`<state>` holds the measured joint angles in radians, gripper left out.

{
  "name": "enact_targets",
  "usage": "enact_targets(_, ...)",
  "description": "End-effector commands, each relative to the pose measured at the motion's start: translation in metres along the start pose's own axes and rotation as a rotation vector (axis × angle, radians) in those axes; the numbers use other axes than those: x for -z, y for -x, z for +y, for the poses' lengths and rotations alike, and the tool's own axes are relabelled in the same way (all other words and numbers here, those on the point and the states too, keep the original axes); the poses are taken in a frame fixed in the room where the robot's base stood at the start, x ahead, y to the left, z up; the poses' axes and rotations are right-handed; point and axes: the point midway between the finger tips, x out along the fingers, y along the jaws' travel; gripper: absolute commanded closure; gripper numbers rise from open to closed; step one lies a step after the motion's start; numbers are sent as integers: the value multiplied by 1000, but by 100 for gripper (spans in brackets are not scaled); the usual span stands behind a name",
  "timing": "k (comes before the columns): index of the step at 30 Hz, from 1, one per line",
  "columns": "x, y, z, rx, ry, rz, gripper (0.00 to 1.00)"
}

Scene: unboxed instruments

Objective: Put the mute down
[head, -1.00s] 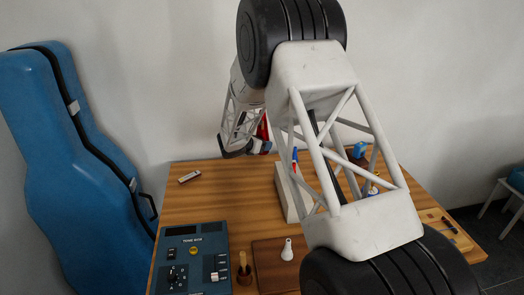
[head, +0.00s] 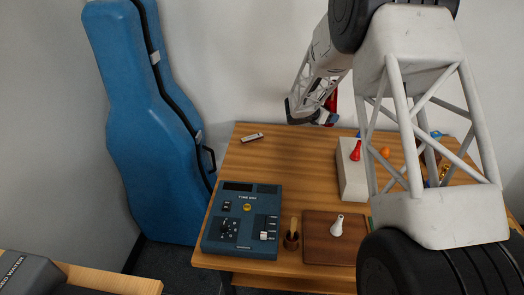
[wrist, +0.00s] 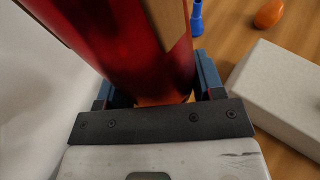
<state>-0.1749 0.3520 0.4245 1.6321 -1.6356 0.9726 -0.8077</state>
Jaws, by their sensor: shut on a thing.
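The mute (wrist: 135,50) is a red, shiny, tapered body with tan strips, and it fills the upper left of the wrist view. My gripper (wrist: 160,85) is shut on it, with a blue jaw on each side. In the head view my gripper (head: 318,118) is above the back of the wooden table, and a red part of the mute (head: 331,102) shows beside it. Most of the mute is hidden there by my arm. I cannot tell its exact height above the table.
A pale block (head: 350,178) with a red piece (head: 355,151) stands right of centre. The left-back tabletop (head: 275,165) is mostly clear.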

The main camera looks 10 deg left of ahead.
Motion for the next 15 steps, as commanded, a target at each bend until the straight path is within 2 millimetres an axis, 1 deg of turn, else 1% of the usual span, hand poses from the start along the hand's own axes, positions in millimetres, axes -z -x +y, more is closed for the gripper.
enact_targets(5, 7, 17, 8, -17, 7, 0, 64)
enact_targets(8, 14, 34, 14, -33, 14, 0, 64)
enact_targets(11, 22, 56, 22, -54, 23, 0, 64)
enact_targets(15, 36, 92, 33, -89, 36, 0, 64)
